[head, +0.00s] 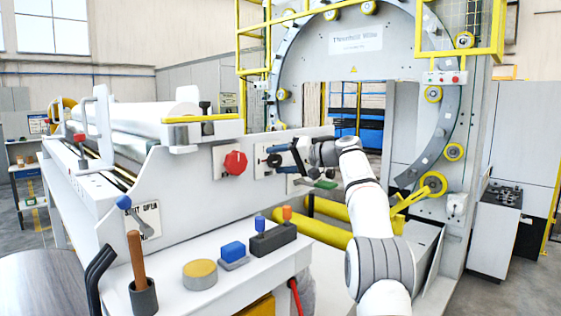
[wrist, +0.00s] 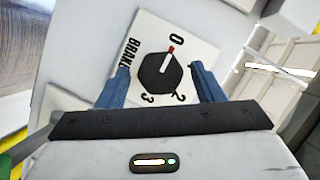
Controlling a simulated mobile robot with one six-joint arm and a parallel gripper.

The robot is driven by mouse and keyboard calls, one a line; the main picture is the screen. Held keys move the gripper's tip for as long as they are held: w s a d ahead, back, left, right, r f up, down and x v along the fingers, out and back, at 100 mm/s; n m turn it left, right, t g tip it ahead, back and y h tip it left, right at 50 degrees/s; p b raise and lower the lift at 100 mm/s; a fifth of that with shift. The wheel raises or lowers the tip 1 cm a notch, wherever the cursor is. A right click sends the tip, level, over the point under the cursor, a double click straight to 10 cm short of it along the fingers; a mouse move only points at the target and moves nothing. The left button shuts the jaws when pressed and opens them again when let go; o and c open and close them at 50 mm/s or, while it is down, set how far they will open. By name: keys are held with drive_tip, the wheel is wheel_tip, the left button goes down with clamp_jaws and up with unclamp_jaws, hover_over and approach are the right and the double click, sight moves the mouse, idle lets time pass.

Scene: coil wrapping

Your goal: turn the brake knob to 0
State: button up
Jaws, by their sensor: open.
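The brake knob (wrist: 158,78) is black and many-sided, on a white plate (wrist: 203,50) marked BRAKE with 0, 2 and 3 readable. Its white pointer has a red tip that points at or very near the 0. My gripper (wrist: 159,69) is open, with its blue fingers on either side of the knob and a visible gap to each side. Whether the fingertips reach the knob's depth is hard to tell. In the head view my gripper (head: 281,157) is at the machine's front panel, in front of the dark knob (head: 273,160), partly hiding its plate.
A red knob (head: 235,162) is left of the gripper on the same panel. Below stand a blue block (head: 233,251), a yellow-topped round can (head: 200,274) and a cup (head: 144,298) with a wooden handle. A blue-knobbed lever (head: 124,202) is at the left. Yellow rollers (head: 325,208) lie below the arm.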

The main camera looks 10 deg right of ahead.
drive_tip(key=b+v, duration=0.2)
drive_tip(key=v, duration=0.5)
drive_tip(key=shift+s+d, duration=0.25)
drive_tip(key=shift+d, duration=0.05)
